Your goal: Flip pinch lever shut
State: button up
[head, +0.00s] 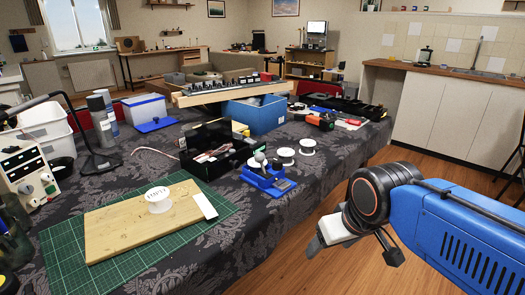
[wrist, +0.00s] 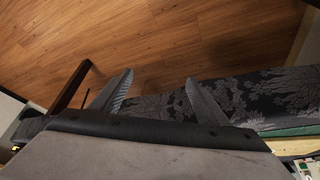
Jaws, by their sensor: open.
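I cannot make out a pinch lever for certain in either view. A small blue device (head: 268,178) with a rounded grey knob on top stands near the table's front edge in the head view; whether it carries the lever is too small to tell. My gripper (head: 316,242) hangs off the front edge of the table, over the floor, to the right of and nearer than the blue device. In the wrist view its two grey fingers stand apart with nothing between them, so my gripper (wrist: 160,90) is open and empty, facing the wood floor and cloth edge.
The table (head: 225,240) has a dark patterned cloth. On it are a green cutting mat (head: 65,262), a wooden board (head: 110,232) with a white spool (head: 158,199), a black open box (head: 207,150), white spools (head: 307,146) and a blue crate (head: 262,116). The floor by my arm is clear.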

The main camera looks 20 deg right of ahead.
aim_at(259, 156)
jog(key=l+z, duration=0.15)
jog(key=l, duration=1.25)
